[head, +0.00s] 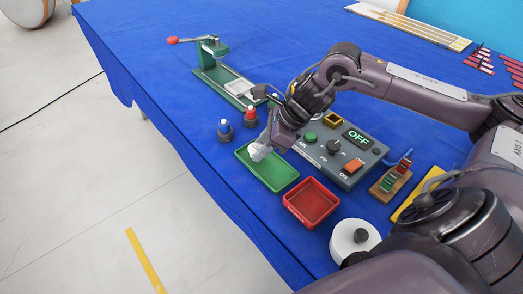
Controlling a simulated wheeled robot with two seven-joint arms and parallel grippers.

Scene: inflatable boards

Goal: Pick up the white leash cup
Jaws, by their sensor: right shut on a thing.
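The white leash cup (259,152) is a small white piece at the tip of my right gripper (266,141), over the upper part of the green tray (272,179). My right gripper points down and is shut on the cup. The fingers hide part of the cup, and I cannot tell whether it touches the tray floor. My left gripper is not in view.
A red tray (311,203) and a white round reel (350,236) stand nearer. A grey control box (345,160) reading OFF is to the right. Two small capped pieces (225,131) and a green lever device (216,72) stand farther back. Blue cloth (150,50) is clear at upper left.

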